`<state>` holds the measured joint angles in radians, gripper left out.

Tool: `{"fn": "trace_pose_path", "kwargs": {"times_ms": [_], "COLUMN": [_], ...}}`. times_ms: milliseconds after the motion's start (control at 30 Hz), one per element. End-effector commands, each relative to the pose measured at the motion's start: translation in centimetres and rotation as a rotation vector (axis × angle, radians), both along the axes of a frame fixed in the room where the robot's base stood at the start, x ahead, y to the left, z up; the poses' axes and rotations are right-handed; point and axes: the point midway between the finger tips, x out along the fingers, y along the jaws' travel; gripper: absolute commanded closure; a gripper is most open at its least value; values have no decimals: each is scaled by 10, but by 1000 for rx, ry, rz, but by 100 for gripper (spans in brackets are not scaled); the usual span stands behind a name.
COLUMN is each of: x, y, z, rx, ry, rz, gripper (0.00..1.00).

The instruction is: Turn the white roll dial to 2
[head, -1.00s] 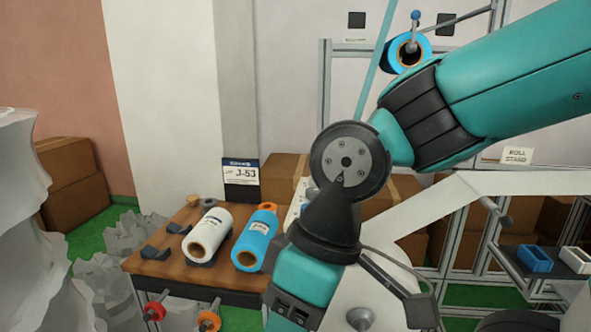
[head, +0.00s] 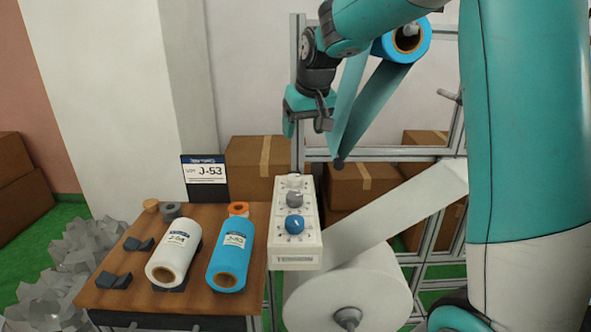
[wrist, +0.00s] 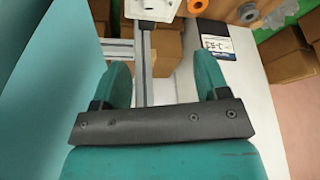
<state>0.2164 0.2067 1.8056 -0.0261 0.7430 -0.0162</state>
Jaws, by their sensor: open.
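The control box (head: 296,262) is pale with several dials in a row, at the right edge of the wooden table. The white dial (head: 294,181) is at its far end, with a grey dial (head: 294,199) and a blue dial (head: 294,225) nearer. The white dial's setting is too small to read. My gripper (head: 304,126) is open and empty, above and behind the box, apart from it. In the wrist view my open fingers (wrist: 163,80) show, with one end of the control box (wrist: 152,10) at the top edge, mostly cut off.
The wooden table (head: 215,210) holds a white roll (head: 175,252), a blue roll (head: 230,255) and dark cradles. A J-53 sign (head: 204,175) stands behind. A large white roll (head: 365,290) with its web stretched up right is beside the box. A blue roll (head: 410,42) hangs above.

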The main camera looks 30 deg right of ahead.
Motion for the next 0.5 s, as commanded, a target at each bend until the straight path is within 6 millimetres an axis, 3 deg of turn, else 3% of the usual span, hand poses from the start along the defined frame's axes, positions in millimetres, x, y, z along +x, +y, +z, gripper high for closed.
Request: {"fn": "trace_pose_path", "kwargs": {"times_ms": [167, 500], "x": [10, 37], "y": [-12, -18], "z": [-15, -84], "rx": [-7, -5], "ry": [-1, 1], "rz": [-26, -25], "gripper": [32, 32]}}
